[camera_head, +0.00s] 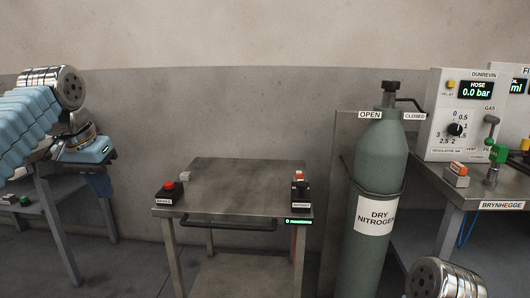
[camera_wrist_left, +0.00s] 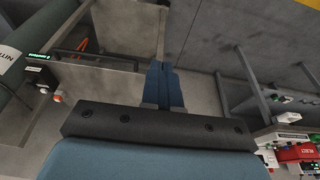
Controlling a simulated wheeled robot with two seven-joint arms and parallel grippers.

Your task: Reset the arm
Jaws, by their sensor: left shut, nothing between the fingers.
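My left arm comes in from the left in the head view, with a light-blue sleeve and shiny metal joints. My left gripper (camera_head: 100,154) is raised beside the left table, in front of the grey wall. In the left wrist view its two blue fingers (camera_wrist_left: 162,70) lie together, shut and empty, above the floor. A metal joint of my right arm shows at the bottom right of the head view; the right gripper is out of view.
A metal cart (camera_head: 235,172) with a red button (camera_head: 168,187) stands in the middle. A green nitrogen cylinder (camera_head: 378,160) stands right of it. A gauge panel (camera_head: 460,105) sits on the right bench (camera_head: 460,190). A left table (camera_head: 50,190) lies under my left arm.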

